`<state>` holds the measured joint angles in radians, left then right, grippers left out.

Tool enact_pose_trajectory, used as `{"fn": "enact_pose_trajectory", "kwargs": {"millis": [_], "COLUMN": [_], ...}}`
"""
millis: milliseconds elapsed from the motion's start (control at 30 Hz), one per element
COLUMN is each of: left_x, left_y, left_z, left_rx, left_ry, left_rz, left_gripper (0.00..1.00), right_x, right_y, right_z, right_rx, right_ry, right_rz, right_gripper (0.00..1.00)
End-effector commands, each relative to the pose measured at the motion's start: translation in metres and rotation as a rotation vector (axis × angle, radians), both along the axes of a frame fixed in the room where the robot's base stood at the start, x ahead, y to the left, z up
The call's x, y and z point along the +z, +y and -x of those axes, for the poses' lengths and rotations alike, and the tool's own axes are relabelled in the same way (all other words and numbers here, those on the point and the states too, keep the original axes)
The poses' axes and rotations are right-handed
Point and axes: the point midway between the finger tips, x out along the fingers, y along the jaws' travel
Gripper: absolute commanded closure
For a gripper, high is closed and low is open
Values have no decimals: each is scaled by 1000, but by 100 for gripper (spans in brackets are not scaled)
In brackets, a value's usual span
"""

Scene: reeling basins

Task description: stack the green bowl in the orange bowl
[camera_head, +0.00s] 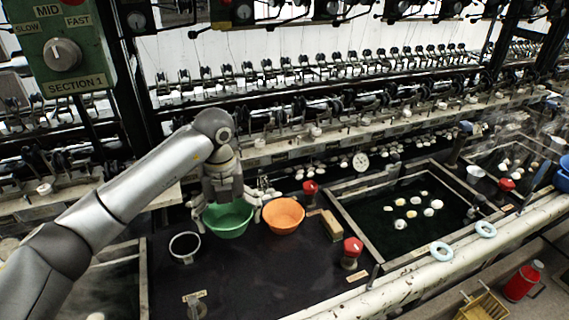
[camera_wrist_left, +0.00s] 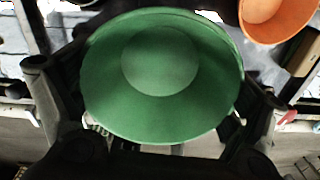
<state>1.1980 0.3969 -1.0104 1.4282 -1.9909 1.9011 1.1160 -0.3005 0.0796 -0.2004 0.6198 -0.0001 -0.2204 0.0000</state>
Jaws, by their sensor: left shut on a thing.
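The green bowl (camera_head: 229,221) is in my left gripper (camera_head: 229,210), just left of the orange bowl. In the left wrist view the green bowl (camera_wrist_left: 160,85) fills the middle, with the gripper's fingers (camera_wrist_left: 155,100) on both sides of it; the gripper is shut on it. Its inside is empty. The orange bowl (camera_head: 284,216) stands upright and empty on the dark surface, close beside the green bowl. Part of the orange bowl (camera_wrist_left: 277,18) also shows at the top right of the left wrist view. I cannot tell whether the green bowl touches the surface. My right gripper is not in view.
A dark-filled cup (camera_head: 185,245) stands left of the bowls. A tan block (camera_head: 331,224) and red-topped knobs (camera_head: 352,247) are to the right. A water basin with cocoons (camera_head: 409,207) lies further right. The dark surface (camera_head: 262,275) in front of the bowls is clear.

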Motion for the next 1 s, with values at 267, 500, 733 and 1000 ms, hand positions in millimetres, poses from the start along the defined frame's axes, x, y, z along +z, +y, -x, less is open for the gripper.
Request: {"fn": "enact_pose_trajectory", "kwargs": {"millis": [267,500,733,1000], "left_x": [0,-2,-4,-6], "left_y": [4,14,23,33], "left_z": [6,23,44,72], "left_rx": [-158,-594,-1044,-1574], "left_ry": [-7,-23,-32,-36], "left_rz": [0,-2,-9,-22], "left_gripper": [29,29,29,29], "right_x": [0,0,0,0], "right_y": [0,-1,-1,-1], "right_z": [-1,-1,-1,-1], "right_rx": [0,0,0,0], "right_ry": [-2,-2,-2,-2], "right_rz": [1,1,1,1], "right_gripper": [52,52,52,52]}}
